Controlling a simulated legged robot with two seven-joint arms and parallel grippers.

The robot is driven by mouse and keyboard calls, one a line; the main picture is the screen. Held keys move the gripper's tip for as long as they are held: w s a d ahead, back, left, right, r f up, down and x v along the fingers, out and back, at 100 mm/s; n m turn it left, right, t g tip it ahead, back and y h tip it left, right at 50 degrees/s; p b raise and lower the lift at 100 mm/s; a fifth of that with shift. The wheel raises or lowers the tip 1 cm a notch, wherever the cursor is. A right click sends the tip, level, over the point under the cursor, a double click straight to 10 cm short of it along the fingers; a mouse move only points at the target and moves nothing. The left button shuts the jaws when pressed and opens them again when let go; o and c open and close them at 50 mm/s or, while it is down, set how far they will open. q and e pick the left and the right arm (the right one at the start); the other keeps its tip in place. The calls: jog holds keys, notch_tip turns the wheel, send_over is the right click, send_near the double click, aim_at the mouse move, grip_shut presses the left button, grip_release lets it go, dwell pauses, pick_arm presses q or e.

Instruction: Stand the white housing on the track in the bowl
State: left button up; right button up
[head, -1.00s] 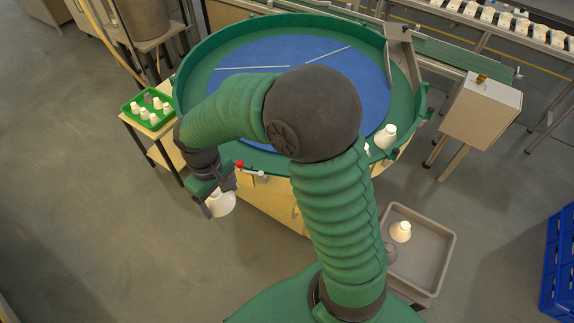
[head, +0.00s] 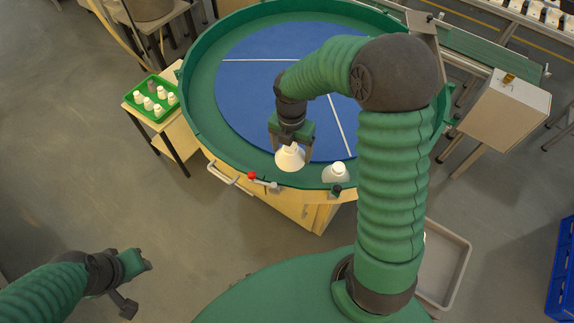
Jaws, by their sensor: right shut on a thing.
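My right gripper (head: 292,138) points down and is shut on the white housing (head: 290,159), a cone-like piece with its wide end down. It is at the near part of the big round bowl (head: 190,85), over or on the green track (head: 240,148) between blue disc and rim. I cannot tell whether the housing touches the track. A second white piece (head: 338,169) is at the bowl's near edge, right of the held one. My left gripper (head: 137,282) is empty and open at the lower left, over the floor, away from the bowl.
A green tray (head: 152,116) with several white pieces stands on a side table at left. A red knob (head: 252,175) and a handle (head: 222,173) are on the bowl's near side. A grey bin (head: 455,255) is partly hidden by my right arm. A box (head: 507,105) stands at right.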

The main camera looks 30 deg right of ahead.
jog(key=p, duration=0.5)
jog(key=shift+d+r, duration=0.35)
jog(key=shift+r, duration=0.05)
jog(key=f, duration=0.3)
jog(key=a+f, duration=0.1)
jog(key=f, duration=0.2)
jog(key=shift+a+f, duration=0.1)
jog(key=shift+a, duration=0.1)
jog(key=f, duration=0.4)
jog(key=shift+d+f, duration=0.1)
jog(key=shift+d, duration=0.1)
jog(key=shift+d+f, duration=0.25)
pick_arm(q)
jog(key=w+v, duration=0.1)
jog(key=v, duration=0.7)
jog(key=shift+w+d+r, duration=0.25)
jog(key=shift+w+d, duration=0.1)
jog(key=shift+w, duration=0.15)
jog(key=shift+f, duration=0.1)
pick_arm(e)
jog(key=shift+a, duration=0.1)
